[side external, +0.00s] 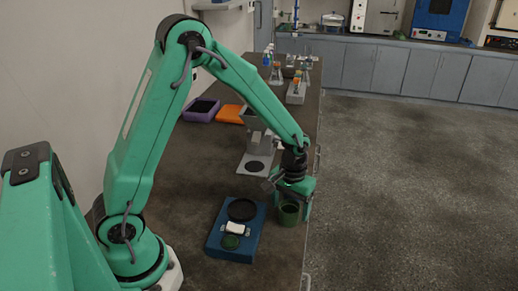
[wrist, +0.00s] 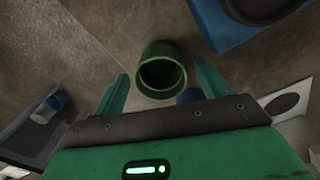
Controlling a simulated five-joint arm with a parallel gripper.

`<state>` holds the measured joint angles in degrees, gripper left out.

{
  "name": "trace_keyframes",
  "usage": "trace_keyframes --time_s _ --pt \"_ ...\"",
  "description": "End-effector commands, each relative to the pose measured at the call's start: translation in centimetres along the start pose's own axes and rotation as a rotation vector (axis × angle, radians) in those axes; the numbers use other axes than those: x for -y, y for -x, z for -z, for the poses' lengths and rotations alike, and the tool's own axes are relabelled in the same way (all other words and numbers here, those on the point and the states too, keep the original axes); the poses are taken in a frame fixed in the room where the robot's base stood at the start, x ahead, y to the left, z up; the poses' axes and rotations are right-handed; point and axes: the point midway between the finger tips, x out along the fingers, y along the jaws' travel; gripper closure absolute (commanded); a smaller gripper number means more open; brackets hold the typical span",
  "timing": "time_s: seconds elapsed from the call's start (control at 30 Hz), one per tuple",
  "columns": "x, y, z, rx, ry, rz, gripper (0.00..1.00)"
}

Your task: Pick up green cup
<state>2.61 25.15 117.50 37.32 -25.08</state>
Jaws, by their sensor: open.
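The green cup (side external: 289,215) stands upright near the right edge of the dark bench in the side view. In the wrist view, the green cup (wrist: 160,52) has its open mouth facing the camera and looks empty. My gripper (side external: 293,203) is open and low over the cup, pointing down. In the wrist view, the fingers of my gripper (wrist: 161,80) lie to the left and right of the cup, with visible gaps. I cannot tell how far down the cup's sides the fingertips reach.
A blue device (side external: 232,253) with a black disc is left of the cup. A grey-white device (side external: 255,176) with a dark disc stands behind. Orange (side external: 229,114) and purple (side external: 201,109) trays and glassware (side external: 277,76) are farther back. The bench edge is close on the right.

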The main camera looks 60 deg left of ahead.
Motion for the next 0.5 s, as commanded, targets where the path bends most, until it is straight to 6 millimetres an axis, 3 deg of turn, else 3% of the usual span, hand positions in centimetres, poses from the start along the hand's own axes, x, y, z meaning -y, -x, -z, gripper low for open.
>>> trace_keyframes --time_s 0.2,0.5 --pt "0.1 -2.2 -0.1 0.002 0.0 0.001 0.24" --pt "0.1 -2.6 0.0 0.001 0.0 0.0 0.24"
